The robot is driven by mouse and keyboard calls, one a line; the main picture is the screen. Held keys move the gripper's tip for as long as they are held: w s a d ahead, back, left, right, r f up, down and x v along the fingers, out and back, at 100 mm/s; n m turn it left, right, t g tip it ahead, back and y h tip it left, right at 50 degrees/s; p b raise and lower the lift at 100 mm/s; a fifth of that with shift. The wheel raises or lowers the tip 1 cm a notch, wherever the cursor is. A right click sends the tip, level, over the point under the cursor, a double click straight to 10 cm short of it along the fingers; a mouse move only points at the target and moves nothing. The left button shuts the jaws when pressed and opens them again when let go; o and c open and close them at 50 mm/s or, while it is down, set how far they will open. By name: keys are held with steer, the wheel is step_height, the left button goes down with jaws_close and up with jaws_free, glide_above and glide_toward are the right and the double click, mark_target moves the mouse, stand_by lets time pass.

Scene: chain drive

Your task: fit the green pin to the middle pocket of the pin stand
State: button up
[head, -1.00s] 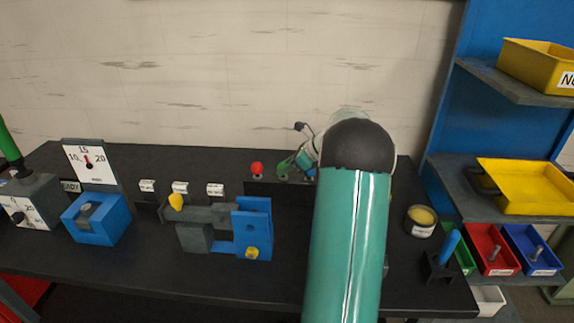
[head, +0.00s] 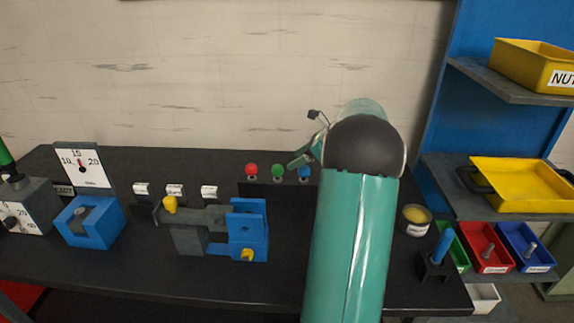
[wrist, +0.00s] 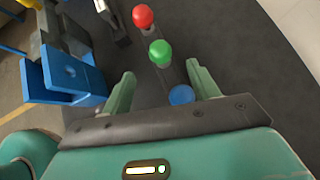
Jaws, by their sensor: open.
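The green pin (head: 278,171) stands upright with its round head level with its neighbours, in the middle place of the dark pin stand (head: 264,189) at the back of the bench. The red pin (head: 251,169) is on its left and the blue pin (head: 304,172) on its right. The seating depth of the green pin is hidden. My gripper (head: 294,163) is just right of and above the green pin. In the wrist view, my gripper's fingers are open and empty, with the green head (wrist: 160,51) beyond the fingertips and the blue head (wrist: 181,95) between the fingers.
A blue and grey clamp fixture (head: 249,226) stands in front and left. Small white labels (head: 175,190) stand behind it. A round tin (head: 415,219) and a black holder with a blue peg (head: 440,250) stand at right. Coloured bins (head: 488,248) sit beyond the bench edge.

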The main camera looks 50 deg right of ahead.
steer(key=v, duration=0.6)
stand_by(0.7)
